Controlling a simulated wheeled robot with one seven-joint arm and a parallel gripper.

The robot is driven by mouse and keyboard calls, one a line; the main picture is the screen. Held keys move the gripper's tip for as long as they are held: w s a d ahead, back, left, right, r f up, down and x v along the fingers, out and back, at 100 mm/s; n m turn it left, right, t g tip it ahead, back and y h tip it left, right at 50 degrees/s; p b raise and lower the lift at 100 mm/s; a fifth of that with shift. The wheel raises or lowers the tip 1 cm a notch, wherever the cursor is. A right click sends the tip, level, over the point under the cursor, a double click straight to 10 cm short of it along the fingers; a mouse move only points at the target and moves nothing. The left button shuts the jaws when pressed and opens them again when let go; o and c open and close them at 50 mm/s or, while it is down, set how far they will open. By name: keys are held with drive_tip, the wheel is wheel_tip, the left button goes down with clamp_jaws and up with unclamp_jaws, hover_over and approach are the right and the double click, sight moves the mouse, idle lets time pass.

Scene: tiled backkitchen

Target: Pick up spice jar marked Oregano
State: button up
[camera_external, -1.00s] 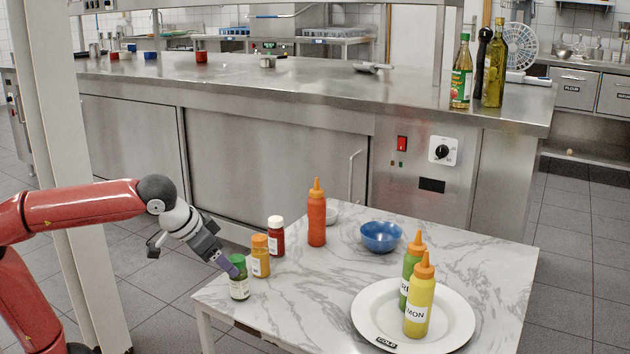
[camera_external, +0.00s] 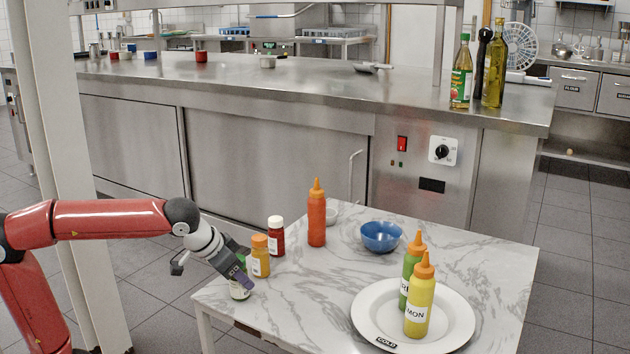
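A small jar with green contents and a pale label (camera_external: 239,291) is at the left corner of the marble table, mostly hidden behind my gripper. A green patch also shows just above the gripper. The jar's lettering is too small to read. My gripper (camera_external: 246,281) points down and to the right, across the front of this jar. Its fingers overlap the jar in the picture. I cannot tell whether they touch it or how far apart they are. A yellow jar with an orange cap (camera_external: 260,258) stands just right of the gripper, and a red jar with a white cap (camera_external: 276,237) behind that.
The marble table (camera_external: 310,295) also holds a red squeeze bottle (camera_external: 317,215), a blue bowl (camera_external: 380,237) and a white plate (camera_external: 450,330) with green (camera_external: 412,265) and yellow (camera_external: 419,307) bottles. A white post (camera_external: 75,215) stands beside my arm.

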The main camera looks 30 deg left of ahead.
drive_tip(key=c, duration=0.6)
drive_tip(key=shift+r, duration=0.15)
